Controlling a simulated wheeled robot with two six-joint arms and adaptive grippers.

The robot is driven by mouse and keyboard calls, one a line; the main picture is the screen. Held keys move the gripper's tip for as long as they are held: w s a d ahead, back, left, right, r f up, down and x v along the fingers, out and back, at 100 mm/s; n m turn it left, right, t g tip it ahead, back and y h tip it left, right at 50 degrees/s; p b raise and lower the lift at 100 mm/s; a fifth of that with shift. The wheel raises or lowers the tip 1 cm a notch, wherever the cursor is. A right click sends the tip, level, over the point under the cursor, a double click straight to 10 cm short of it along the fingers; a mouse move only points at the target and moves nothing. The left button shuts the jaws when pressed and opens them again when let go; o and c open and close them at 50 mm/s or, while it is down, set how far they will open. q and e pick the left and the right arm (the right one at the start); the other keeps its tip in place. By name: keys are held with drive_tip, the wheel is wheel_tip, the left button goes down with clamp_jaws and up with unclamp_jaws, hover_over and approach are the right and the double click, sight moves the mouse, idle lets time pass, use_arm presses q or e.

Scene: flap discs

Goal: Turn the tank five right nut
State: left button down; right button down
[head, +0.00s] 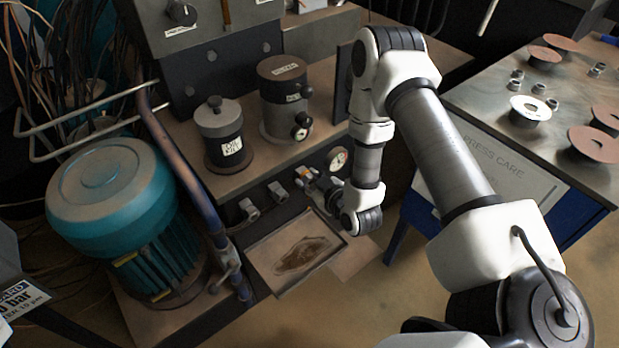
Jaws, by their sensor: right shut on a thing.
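My right gripper (318,188) is at the dark front panel below the bench, left of the pressure gauge. It is shut on a small fitting there, which I take to be the tank five right nut; the fingers and wrist largely hide it. A metal fitting with an orange part (304,174) shows just left of the fingers. Two more grey fittings, a middle one (278,192) and a left one (249,210), stick out of the same panel. I cannot read a number that marks tank five. My left gripper is not in view.
A pressure gauge (338,159) sits close to my right wrist. Two cylinders, a grey one (215,122) and a brown one (272,113), stand above. A teal motor (125,205) and a blue pipe (185,180) are left. An oily tray (270,280) lies below. A disc table (480,90) is right.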

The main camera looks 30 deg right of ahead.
drive_tip(key=shift+d+m+y, duration=0.1)
drive_tip(key=shift+m+y, duration=0.6)
drive_tip(key=shift+m, duration=0.2)
drive_tip(key=shift+m+y, duration=0.7)
drive_tip(key=shift+m, duration=0.3)
drive_tip(key=m+y+b, duration=0.2)
drive_tip(key=shift+d+f+m, duration=0.15)
drive_tip(key=shift+f+m, duration=0.05)
drive_tip(key=shift+m, duration=0.2)
drive_tip(key=shift+m+y+b, duration=0.6)
drive_tip(key=shift+m+b, duration=0.2)
drive_tip(key=shift+m, duration=0.3)
drive_tip(key=shift+r, duration=0.1)
drive_tip(key=c, duration=0.8)
unclamp_jaws()
